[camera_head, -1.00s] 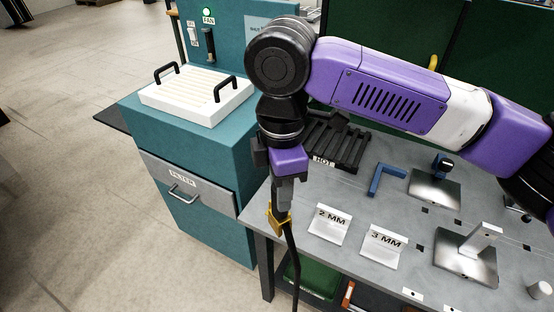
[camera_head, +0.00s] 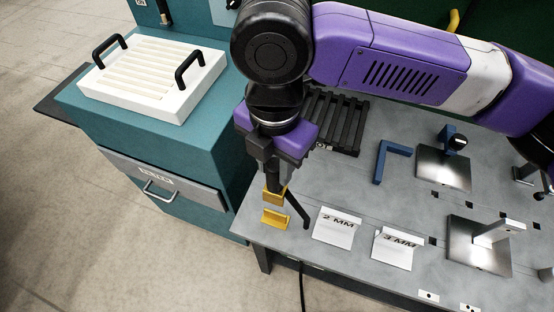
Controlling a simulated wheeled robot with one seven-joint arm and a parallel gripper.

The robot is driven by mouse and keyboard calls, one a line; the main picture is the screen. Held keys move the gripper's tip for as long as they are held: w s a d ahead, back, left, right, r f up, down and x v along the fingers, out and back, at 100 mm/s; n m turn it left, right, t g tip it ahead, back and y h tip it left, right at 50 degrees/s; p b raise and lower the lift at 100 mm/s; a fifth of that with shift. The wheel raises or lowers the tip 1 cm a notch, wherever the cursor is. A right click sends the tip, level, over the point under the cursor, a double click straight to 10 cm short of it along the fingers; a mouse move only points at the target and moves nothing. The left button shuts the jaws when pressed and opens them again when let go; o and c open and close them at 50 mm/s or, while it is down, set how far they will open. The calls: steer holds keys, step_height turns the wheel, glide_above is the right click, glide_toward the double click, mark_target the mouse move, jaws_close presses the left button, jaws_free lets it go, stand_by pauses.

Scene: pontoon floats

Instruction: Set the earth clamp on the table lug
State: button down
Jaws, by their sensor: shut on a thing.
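My gripper (camera_head: 270,174) points down over the table's front left corner and is shut on the earth clamp (camera_head: 274,195). The clamp shows as a brass-yellow piece under the fingers, with a black cable or handle (camera_head: 297,210) slanting down to the right. Just below it is a second brass-yellow piece (camera_head: 275,219) at the table corner, which looks like the table lug. A small gap seems to show between the two, but I cannot tell whether they touch. The fingers partly hide the top of the clamp.
Plates marked 2 MM (camera_head: 337,228) and 3 MM (camera_head: 394,249) lie right of the clamp on the grey table (camera_head: 300,255). A blue square (camera_head: 391,160), a black rack (camera_head: 338,122) and metal plates stand further back. The teal filter cabinet (camera_head: 215,165) is close on the left.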

mark_target(275, 188)
steer(key=shift+r, duration=0.15)
steer(key=shift+f+b, duration=2.05)
steer(key=shift+f, duration=2.25)
steer(key=shift+f+b, duration=0.85)
steer(key=shift+f, duration=1)
steer(key=c, duration=1)
jaws_free()
steer(key=shift+r, duration=0.1)
step_height(275, 188, up, 8)
steer(key=shift+f, duration=0.15)
steer(key=shift+a, duration=0.1)
